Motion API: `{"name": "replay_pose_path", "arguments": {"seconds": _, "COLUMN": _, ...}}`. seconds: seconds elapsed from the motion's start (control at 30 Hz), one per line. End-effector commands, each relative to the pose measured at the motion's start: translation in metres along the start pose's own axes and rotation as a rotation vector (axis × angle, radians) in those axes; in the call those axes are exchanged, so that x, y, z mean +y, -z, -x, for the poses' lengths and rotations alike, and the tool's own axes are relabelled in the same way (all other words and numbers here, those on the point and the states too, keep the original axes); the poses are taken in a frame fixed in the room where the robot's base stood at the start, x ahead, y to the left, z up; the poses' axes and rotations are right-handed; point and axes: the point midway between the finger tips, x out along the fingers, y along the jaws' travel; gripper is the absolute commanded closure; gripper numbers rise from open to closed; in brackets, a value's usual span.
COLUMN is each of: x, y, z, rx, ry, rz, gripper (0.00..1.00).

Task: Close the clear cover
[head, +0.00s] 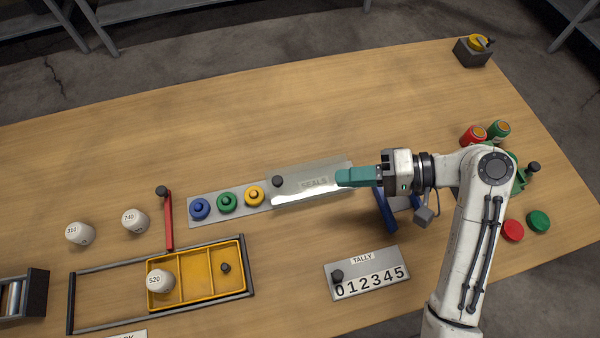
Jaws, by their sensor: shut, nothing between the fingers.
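The clear cover (320,190) is a see-through panel marked SEALS, with a dark knob (277,181) near its left end. It lies to the right of a grey plate (239,214) that carries blue (200,209), green (227,202) and yellow (254,196) round seals. These three seals show uncovered. My gripper (345,177) has teal fingers, shut and empty. Its tips point left and overlap the cover's right end in the picture. I cannot tell whether they touch it.
A red lever (168,220) stands left of the plate. In front are a yellow tray (201,304) holding a white drum (160,281) and a TALLY board (367,273). A blue item (384,208) is below my gripper. The table behind the cover is clear.

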Motion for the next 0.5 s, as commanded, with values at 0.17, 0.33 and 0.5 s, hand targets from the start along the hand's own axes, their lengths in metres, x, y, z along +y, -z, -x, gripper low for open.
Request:
{"name": "replay_pose_path", "arguments": {"seconds": 0.17, "x": 0.015, "y": 0.0, "z": -0.005, "rx": -0.001, "ry": 0.0, "rz": 0.0, "gripper": 1.0}}
{"name": "replay_pose_path", "arguments": {"seconds": 0.33, "x": 0.013, "y": -0.001, "z": -0.018, "rx": -0.003, "ry": 0.002, "rz": -0.001, "gripper": 1.0}}
{"name": "replay_pose_path", "arguments": {"seconds": 0.5, "x": 0.013, "y": -0.001, "z": -0.047, "rx": -0.005, "ry": 0.001, "rz": -0.002, "gripper": 1.0}}
